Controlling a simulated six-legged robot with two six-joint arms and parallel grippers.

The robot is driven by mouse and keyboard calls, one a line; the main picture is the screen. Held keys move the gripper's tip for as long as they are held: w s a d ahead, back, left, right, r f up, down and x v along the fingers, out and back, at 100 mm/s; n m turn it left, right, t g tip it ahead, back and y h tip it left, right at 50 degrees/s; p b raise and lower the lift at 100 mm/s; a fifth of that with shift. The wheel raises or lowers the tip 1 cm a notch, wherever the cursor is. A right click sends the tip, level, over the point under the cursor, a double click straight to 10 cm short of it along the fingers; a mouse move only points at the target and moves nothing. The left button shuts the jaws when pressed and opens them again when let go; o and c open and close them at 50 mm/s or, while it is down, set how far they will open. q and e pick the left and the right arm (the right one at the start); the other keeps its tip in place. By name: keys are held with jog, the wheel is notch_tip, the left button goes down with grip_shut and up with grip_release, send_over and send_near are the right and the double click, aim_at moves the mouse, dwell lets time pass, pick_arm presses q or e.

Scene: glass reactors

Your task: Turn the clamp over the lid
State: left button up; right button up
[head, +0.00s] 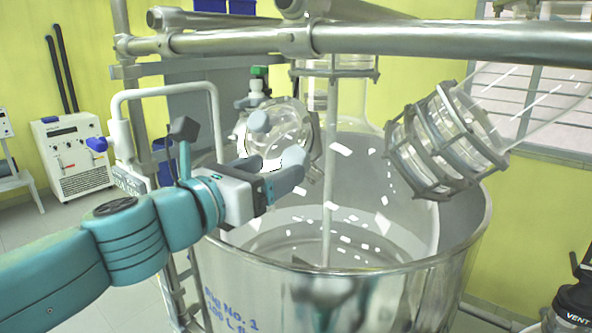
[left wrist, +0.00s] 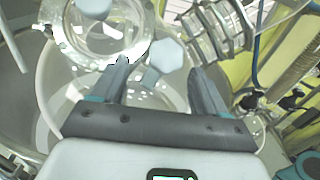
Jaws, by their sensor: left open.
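A round glass lid (head: 285,128) in a metal ring sits at the back left of the big glass vessel. It also shows at the top left of the left wrist view (left wrist: 108,30). A pale blue-grey clamp knob (head: 258,121) is at the lid's edge. In the left wrist view one faceted knob (left wrist: 167,55) appears between the fingertips, and another (left wrist: 93,7) is at the top edge. My left gripper (head: 269,172) is open in front of the lid, its fingers (left wrist: 160,80) spread and empty. I cannot tell whether they touch the knob. My right gripper is out of view.
The steel-rimmed vessel (head: 462,246) fills the middle. A metal rail (head: 430,40) crosses above it. A caged glass port (head: 440,140) stands at the right. A white tube frame (head: 125,130) is close behind my left arm. A white cabinet (head: 75,155) stands back left.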

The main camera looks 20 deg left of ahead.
aim_at(289, 162)
pick_arm(q)
jog(key=shift+w+d+r, duration=0.2)
jog(key=shift+w+d, duration=0.2)
jog(key=shift+d, duration=0.1)
jog(key=shift+w+d+r, duration=0.15)
jog(key=shift+w+d, duration=0.2)
jog(key=shift+d, duration=0.15)
jog(key=w, duration=0.3)
jog(key=shift+w+f, duration=0.3)
jog(key=shift+w, duration=0.05)
jog(key=shift+s+d+r, duration=0.3)
jog(key=shift+s+r, duration=0.05)
jog(key=shift+s, duration=0.3)
jog(key=shift+w+a+f, duration=0.2)
jog(key=shift+w+a, duration=0.05)
jog(key=shift+w, duration=0.15)
jog(key=c, duration=0.9)
jog(key=shift+d, duration=0.15)
jog(key=shift+c, duration=0.6)
